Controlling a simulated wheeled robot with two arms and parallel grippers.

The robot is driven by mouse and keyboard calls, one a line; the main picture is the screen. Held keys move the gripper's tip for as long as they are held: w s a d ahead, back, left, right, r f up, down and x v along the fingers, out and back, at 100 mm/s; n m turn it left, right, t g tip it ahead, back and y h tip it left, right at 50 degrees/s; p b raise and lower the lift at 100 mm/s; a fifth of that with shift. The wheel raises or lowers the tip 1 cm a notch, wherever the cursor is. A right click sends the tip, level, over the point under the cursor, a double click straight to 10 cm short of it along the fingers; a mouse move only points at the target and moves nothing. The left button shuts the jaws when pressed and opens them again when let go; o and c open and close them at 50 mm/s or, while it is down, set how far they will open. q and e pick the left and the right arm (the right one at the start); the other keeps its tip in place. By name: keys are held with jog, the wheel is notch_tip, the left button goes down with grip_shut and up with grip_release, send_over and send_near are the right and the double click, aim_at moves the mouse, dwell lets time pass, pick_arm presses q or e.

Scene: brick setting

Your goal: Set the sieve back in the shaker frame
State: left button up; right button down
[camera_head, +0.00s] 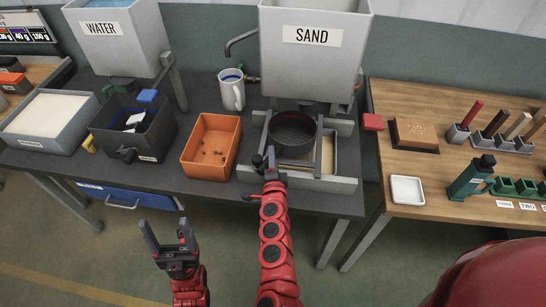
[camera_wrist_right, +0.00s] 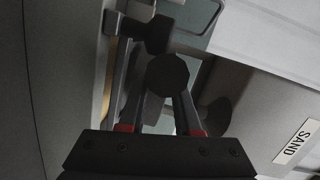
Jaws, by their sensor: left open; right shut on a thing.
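The dark round sieve (camera_head: 292,134) sits at the grey shaker frame (camera_head: 318,152) below the sand hopper; I cannot tell whether it is fully seated. My right gripper (camera_head: 266,165) is at the frame's front left corner, just in front of the sieve. It is shut on a black knob, which shows between its fingers in the right wrist view (camera_wrist_right: 167,76). I cannot tell whether the knob belongs to the sieve or the frame. My left gripper (camera_head: 168,240) is open and empty, low in front of the table, away from the sieve.
The sand hopper (camera_head: 313,62) hangs close above the frame. An orange bin (camera_head: 210,165) stands left of the frame, with a dark bin (camera_head: 160,140) beyond it. A white mug (camera_head: 232,92) stands behind the orange bin. A wooden table (camera_head: 440,170) adjoins on the right.

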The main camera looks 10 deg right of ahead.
jog(key=shift+d+f, duration=0.1)
jog(key=shift+f, duration=0.05)
jog(key=shift+f+b, duration=0.45)
jog(key=c, duration=0.6)
grip_release()
